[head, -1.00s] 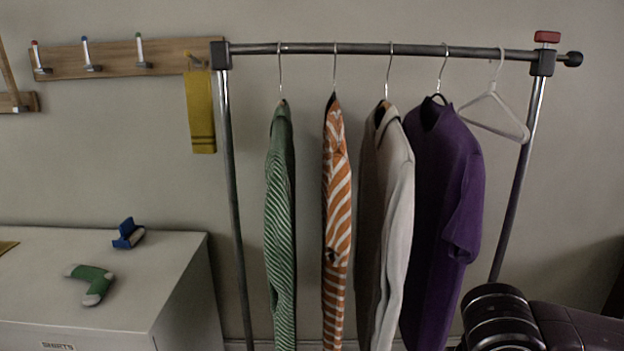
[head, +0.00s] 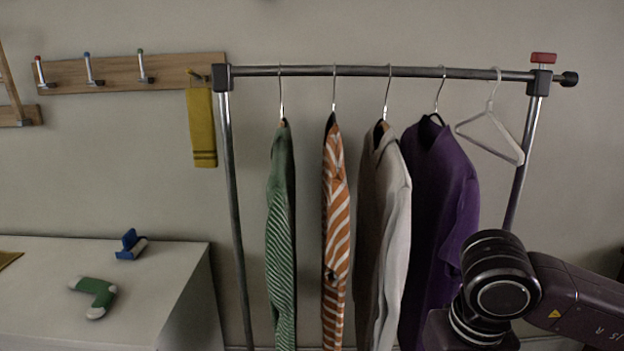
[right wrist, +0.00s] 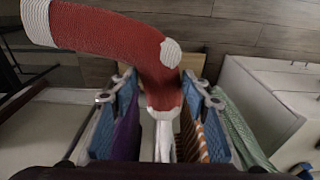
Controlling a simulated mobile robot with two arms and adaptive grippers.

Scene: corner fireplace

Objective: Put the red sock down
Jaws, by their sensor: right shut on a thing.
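The red sock (right wrist: 112,32) has white ends and a white patch. In the right wrist view it stretches from the upper left to between the blue-padded fingers of my right gripper (right wrist: 160,88), which is shut on it. The sock is held up in the air, with hanging clothes visible beyond it. In the head view my right arm is at the lower right, in front of the purple shirt, and its gripper and the sock are out of the picture. My left gripper is in neither view.
A rack (head: 300,71) holds several garments and an empty white hanger (head: 492,135). A white cabinet (head: 150,300) at the left carries a green sock (head: 97,291) and a blue object (head: 131,245). A yellow cloth (head: 202,125) hangs from a wall peg board (head: 180,73).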

